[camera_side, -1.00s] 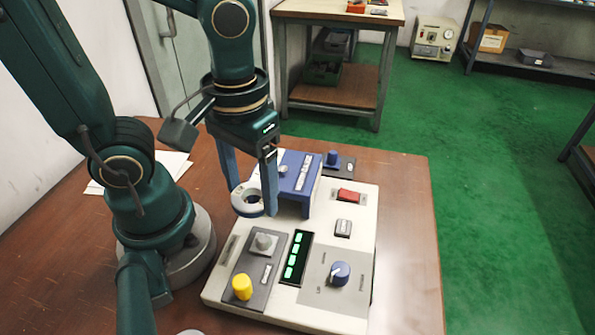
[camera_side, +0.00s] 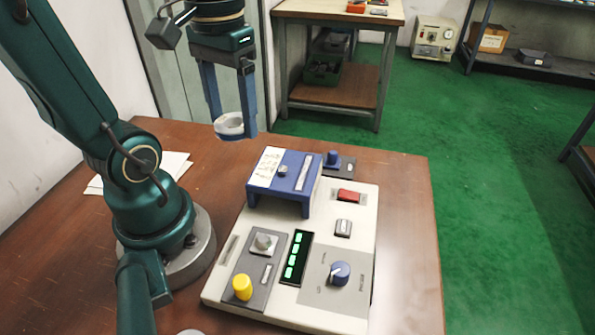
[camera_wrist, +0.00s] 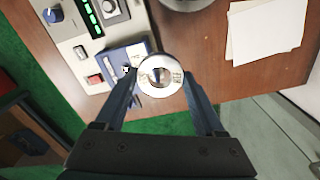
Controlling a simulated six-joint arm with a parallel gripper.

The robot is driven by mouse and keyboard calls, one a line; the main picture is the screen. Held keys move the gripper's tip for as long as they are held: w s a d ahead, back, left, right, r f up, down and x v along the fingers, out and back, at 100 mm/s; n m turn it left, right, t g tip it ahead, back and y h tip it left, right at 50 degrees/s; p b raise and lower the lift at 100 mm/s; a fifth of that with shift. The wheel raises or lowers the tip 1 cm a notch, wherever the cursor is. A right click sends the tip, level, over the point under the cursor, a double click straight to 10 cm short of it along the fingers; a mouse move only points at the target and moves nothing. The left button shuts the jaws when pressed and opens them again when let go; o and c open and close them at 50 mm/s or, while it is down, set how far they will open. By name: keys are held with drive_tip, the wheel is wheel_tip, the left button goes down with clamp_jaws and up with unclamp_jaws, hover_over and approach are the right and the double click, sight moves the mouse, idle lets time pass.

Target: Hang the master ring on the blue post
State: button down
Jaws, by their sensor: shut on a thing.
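My gripper (camera_side: 232,133) is shut on a pale metal ring (camera_side: 229,124), holding it up in the air behind and left of the console. In the wrist view my gripper (camera_wrist: 160,80) has a finger on each side of the ring (camera_wrist: 160,64), whose hole shows in the middle. The ring touches nothing but the fingers. The blue post (camera_side: 332,157) stands upright on a small dark plate at the console's far end, with no ring on it. It lies to the right of the held ring and lower.
A blue bridge-shaped stand (camera_side: 291,178) with a small silver knob rises from the console (camera_side: 219,289), between the held ring and the blue post. A yellow post (camera_side: 242,287), a grey knob (camera_side: 263,242) and a blue dial (camera_side: 340,273) are nearer. White papers (camera_side: 177,163) lie on the table.

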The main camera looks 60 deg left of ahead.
drive_tip(key=w+a+r, duration=0.2)
drive_tip(key=w, duration=0.4)
hover_over(333, 152)
wheel_tip(333, 152, down, 9)
drive_tip(key=shift+a+r, duration=0.15)
drive_tip(key=shift+d+f, duration=0.2)
drive_tip(key=shift+f, duration=2.2)
drive_tip(key=shift+f, duration=0.25)
drive_tip(key=shift+f, duration=0.7)
drive_tip(key=shift+f, duration=0.8)
